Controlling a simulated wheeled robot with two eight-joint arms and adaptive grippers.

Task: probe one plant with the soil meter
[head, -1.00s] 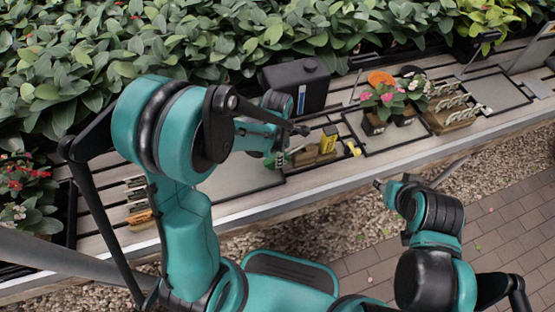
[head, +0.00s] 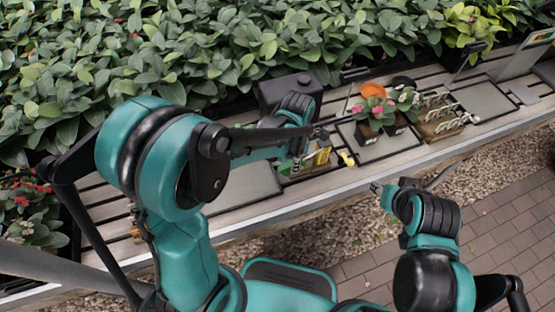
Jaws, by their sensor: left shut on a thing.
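The soil meter (head: 323,157), a small yellow block, stands at a low wooden holder on the slatted bench. My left gripper (head: 308,159) reaches over the bench to it and is shut on it; my own arm hides part of the grip. The meter's probe is hidden. The potted plants (head: 377,111), with pink flowers and green leaves in small dark pots, stand to the right of the meter on a grey tray. My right gripper (head: 377,189) hangs in front of the bench, apart from everything; its jaws are too small to judge.
An orange round dish (head: 374,89) lies behind the plants. A wooden rack (head: 440,125) with several pale-handled tools is right of them. A small yellow item (head: 347,159) lies between meter and tray. Dense foliage lines the back.

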